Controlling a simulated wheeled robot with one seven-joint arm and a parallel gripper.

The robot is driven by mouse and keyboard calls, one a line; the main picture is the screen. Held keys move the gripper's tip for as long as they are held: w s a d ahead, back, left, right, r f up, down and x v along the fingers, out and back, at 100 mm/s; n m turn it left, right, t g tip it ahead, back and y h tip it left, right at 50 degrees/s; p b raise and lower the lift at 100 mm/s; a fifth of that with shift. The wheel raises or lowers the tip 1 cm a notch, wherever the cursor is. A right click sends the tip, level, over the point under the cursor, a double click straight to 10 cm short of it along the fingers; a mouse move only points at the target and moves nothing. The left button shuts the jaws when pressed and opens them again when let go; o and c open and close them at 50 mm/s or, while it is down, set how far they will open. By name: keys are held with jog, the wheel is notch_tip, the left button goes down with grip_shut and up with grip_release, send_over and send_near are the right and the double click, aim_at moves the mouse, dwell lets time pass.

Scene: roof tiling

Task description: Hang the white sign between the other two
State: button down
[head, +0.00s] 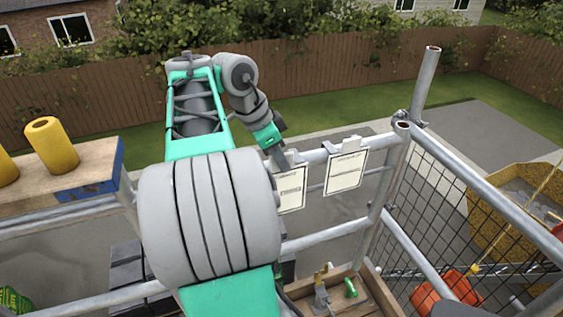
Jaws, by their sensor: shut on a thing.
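A white sign (291,190) with dark print hangs down at the upper rail (313,155), partly hidden on its left by my arm. My gripper (284,160) is at this sign's top edge and is shut on it. I cannot tell whether its hook rests on the rail. A second white sign (346,171) hangs from the same rail just to the right, with a small gap between the two. No third sign shows; my arm covers the rail further left.
A wooden plank (95,165) with yellow cylinders (52,144) lies at the left. Scaffold posts and a mesh panel (470,215) stand at the right. A wooden tray (372,297) with small clamps (322,290) is below the rail. An orange object (440,290) lies beyond the mesh.

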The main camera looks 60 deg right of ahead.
jog(key=w+d+f+b, duration=0.2)
jog(key=w+d+f, duration=0.1)
jog(key=f, duration=0.1)
jog(key=shift+w+d, duration=0.35)
jog(key=shift+d, duration=0.05)
dwell(0.5)
jog(key=c, duration=1.4)
grip_release()
jog(key=p+v, duration=0.4)
jog(key=v, duration=0.3)
jog(key=shift+r, duration=0.3)
